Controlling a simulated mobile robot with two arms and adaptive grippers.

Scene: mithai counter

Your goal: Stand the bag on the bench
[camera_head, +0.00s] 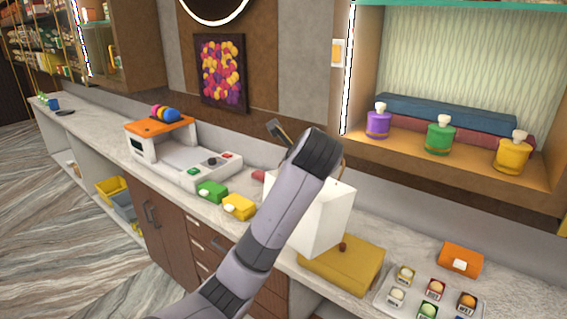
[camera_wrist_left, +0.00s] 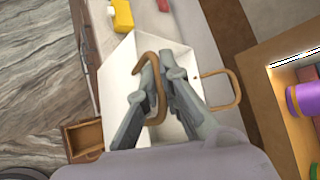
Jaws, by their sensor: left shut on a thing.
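The white bag (camera_head: 325,217) is upright at the middle of the bench (camera_head: 345,290), partly hidden behind my left arm. I cannot tell whether its base touches the bench. In the left wrist view the white bag (camera_wrist_left: 119,75) has two brown loop handles. My left gripper (camera_wrist_left: 162,68) is shut on the near brown handle (camera_wrist_left: 158,112), above the bag's open top. The other handle (camera_wrist_left: 236,92) stands free to the right. In the head view the left gripper is mostly hidden behind its own arm. My right gripper is in neither view.
A yellow box (camera_head: 345,266) lies right beside the bag. A tray (camera_head: 388,309) of small sweets and an orange box (camera_head: 460,259) are farther right. Green (camera_head: 212,191) and yellow (camera_head: 239,206) packets and a scale-like machine (camera_head: 185,165) are left. Bottles stand on a shelf (camera_head: 400,150) behind.

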